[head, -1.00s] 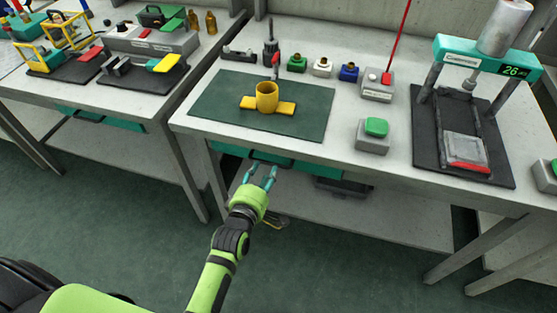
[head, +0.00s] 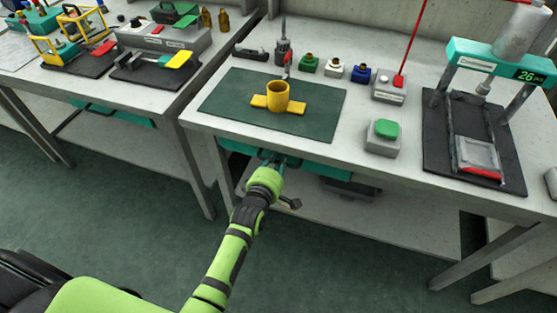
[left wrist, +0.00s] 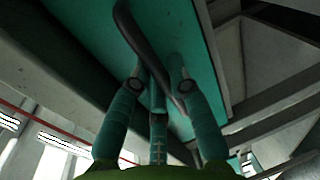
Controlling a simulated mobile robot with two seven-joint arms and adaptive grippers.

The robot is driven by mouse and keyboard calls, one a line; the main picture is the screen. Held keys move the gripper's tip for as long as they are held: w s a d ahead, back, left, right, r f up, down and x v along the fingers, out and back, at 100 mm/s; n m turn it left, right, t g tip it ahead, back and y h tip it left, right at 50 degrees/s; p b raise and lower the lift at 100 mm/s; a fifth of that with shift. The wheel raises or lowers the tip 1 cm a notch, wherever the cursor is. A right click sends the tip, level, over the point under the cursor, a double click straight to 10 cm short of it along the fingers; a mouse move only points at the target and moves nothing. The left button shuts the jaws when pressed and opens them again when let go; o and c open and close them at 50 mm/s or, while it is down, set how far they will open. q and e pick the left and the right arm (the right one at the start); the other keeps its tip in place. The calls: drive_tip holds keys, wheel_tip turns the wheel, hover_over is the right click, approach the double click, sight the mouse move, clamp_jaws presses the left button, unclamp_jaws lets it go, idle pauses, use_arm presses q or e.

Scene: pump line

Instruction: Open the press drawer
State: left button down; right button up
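The press drawer's teal front (head: 235,147) shows under the front edge of the table that bears the press (head: 488,110). The drawer looks closed. My left gripper (head: 275,158) is at this front, hiding most of the handle in the head view. In the left wrist view my left gripper's teal fingers (left wrist: 157,68) stand apart on either side of the dark curved handle (left wrist: 137,35), close to it. Whether they touch it is unclear. The teal drawer underside (left wrist: 190,30) fills the upper middle there. My right gripper is not in view.
A green mat (head: 230,95) with a yellow tee fitting (head: 278,97) lies on the tabletop above. A green button box (head: 383,137) stands right of it. A dark bin (head: 350,188) is on the lower shelf. The floor before the table is clear.

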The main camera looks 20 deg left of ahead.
use_arm(q)
drive_tip(key=f+p+v, duration=0.2)
drive_tip(key=p+v, duration=0.2)
drive_tip(key=v, duration=0.8)
drive_tip(key=s+d+f+p+v, duration=0.1)
drive_tip(key=f+p+v, duration=0.2)
drive_tip(key=v, duration=1)
drive_tip(key=shift+a+p, duration=0.5)
drive_tip(key=shift+p, duration=0.6)
drive_tip(key=shift+f, duration=0.1)
drive_tip(key=c, duration=1.2)
unclamp_jaws()
drive_tip(key=shift+o, duration=0.2)
